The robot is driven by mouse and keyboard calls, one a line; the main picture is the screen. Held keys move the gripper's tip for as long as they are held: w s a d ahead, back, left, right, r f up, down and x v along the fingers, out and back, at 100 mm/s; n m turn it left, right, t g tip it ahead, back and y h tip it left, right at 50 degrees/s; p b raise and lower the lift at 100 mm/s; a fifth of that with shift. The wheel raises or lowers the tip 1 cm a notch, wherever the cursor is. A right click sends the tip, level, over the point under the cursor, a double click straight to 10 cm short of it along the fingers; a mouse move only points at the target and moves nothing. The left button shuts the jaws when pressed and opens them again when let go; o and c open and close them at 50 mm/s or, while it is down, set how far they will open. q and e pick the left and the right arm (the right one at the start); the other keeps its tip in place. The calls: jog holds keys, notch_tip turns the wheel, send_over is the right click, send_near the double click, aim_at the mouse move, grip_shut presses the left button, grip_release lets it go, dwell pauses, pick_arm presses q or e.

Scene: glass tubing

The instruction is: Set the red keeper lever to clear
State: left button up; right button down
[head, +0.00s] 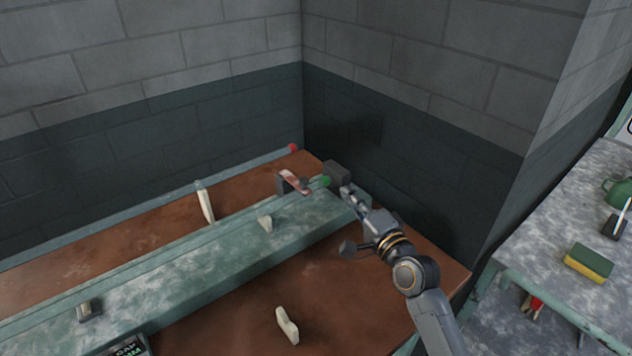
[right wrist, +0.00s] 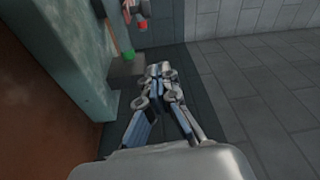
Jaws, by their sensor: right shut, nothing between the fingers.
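The red keeper lever (head: 296,183) is a small reddish, pale-marked bar on a dark bracket at the far end of the green-grey bench beam (head: 190,262). A green knob (head: 325,181) sits just right of it. In the right wrist view a reddish lever part (right wrist: 137,8) shows at the top edge, with the green knob (right wrist: 129,54) below it. My right gripper (head: 347,188) is shut and empty near the beam's far end, close to the green knob; contact cannot be told. Its closed fingers also show in the right wrist view (right wrist: 159,72). My left gripper is out of view.
A dark grey block (head: 337,172) stands behind the green knob. A red ball end (head: 293,148) tips the rear rail. Block walls close off the back. A side table with a sponge (head: 588,262) is at right.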

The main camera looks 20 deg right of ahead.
aim_at(295, 177)
jog(key=w+a+p, duration=0.3)
jog(key=w+a, duration=0.2)
jog(key=w, duration=0.3)
jog(key=shift+a, duration=0.15)
jog(key=shift+f, duration=0.15)
jog(key=shift+s, duration=0.1)
dwell(0.4)
